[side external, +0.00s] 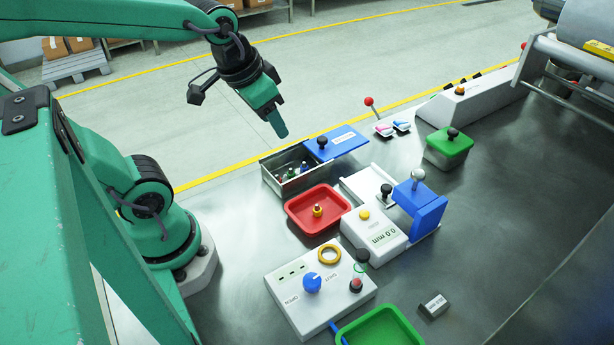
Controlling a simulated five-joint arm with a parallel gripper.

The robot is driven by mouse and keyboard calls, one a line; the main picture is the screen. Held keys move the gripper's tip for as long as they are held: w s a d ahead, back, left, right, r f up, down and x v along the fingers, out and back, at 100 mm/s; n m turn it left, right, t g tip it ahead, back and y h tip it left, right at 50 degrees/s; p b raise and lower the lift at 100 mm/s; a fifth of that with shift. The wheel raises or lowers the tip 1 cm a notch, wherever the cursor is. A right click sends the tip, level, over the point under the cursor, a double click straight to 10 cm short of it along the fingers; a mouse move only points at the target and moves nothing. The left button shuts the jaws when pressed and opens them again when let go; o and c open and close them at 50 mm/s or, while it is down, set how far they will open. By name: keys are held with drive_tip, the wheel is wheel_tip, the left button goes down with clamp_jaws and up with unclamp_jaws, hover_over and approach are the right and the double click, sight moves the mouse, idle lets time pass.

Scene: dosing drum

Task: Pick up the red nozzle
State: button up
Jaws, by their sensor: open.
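My gripper (277,122) hangs in the air above and behind the metal box, its jaws pointing down and open. The metal box (297,187) stands on the bench with its blue lid (337,142) set to the right, leaving the left part uncovered. Several small coloured pieces lie inside, green, blue and red among them. The red nozzle seems to be one of these, but the pieces are too small to tell their shapes. The gripper is apart from the box and touches nothing.
A red tray (295,213) holds a small yellow piece. A white gauge (372,235) with a blue block (420,205), a control panel (305,312), a green tray (385,312) and a green-lidded box (449,148) stand around. The bench is clear at right.

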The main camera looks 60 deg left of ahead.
drive_tip(key=w+a+f+g, duration=0.1)
drive_tip(key=a+f, duration=0.1)
drive_tip(key=f, duration=0.2)
drive_tip(key=w+a+f+g, duration=0.1)
drive_tip(key=a+f, duration=0.1)
drive_tip(key=f, duration=0.2)
drive_tip(key=w+a+f+g, duration=0.2)
drive_tip(key=f, duration=0.2)
drive_tip(key=shift+w+a+f, duration=0.1)
drive_tip(key=shift+a+f, duration=0.15)
drive_tip(key=shift+a, duration=0.05)
drive_tip(key=shift+a+f, duration=0.25)
drive_tip(key=shift+f, duration=0.3)
drive_tip(key=shift+f, duration=0.1)
drive_tip(key=shift+f, duration=1.2)
drive_tip(key=shift+f, duration=0.1)
drive_tip(key=shift+f, duration=2.45)
